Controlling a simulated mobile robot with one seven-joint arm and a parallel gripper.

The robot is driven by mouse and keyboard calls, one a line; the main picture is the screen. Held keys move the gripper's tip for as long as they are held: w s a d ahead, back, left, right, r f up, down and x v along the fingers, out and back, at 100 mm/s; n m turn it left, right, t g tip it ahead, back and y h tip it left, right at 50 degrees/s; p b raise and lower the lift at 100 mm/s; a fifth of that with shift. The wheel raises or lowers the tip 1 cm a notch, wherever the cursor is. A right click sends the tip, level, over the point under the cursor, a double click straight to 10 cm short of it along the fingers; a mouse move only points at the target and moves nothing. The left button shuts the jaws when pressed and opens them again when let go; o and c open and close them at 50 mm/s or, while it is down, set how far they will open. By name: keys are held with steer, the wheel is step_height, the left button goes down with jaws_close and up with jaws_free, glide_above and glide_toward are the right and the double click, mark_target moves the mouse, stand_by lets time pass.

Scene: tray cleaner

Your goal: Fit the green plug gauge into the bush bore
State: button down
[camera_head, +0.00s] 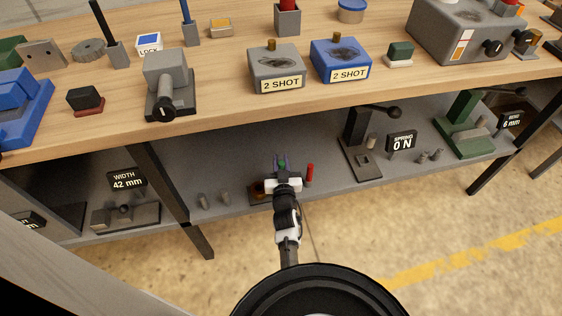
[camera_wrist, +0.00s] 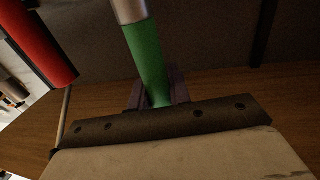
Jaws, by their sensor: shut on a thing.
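The green plug gauge (camera_wrist: 146,55) stands between the fingers of my gripper (camera_wrist: 158,94) in the wrist view. Its silver metal end (camera_wrist: 129,10) runs out of the top of that view. In the head view my gripper (camera_head: 281,162) is over the lower shelf, with a small bit of green (camera_head: 282,164) between its fingers. A dark block with an orange-brown part (camera_head: 258,188) lies just left of my gripper on the shelf. It may hold the bush, but my gripper partly hides it and no bore can be made out.
A red cylinder (camera_head: 309,173) stands just right of my gripper; it also shows in the wrist view (camera_wrist: 41,42). Two grey pegs (camera_head: 213,199) stand to the left. A lever press (camera_head: 361,140) stands to the right. The bench top (camera_head: 225,113) overhangs the shelf.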

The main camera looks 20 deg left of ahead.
steer(key=shift+f+b, duration=1.6)
steer(key=shift+f, duration=0.35)
steer(key=c, duration=1.2)
jaws_free()
steer(key=shift+r, duration=0.1)
steer(key=shift+s, duration=0.1)
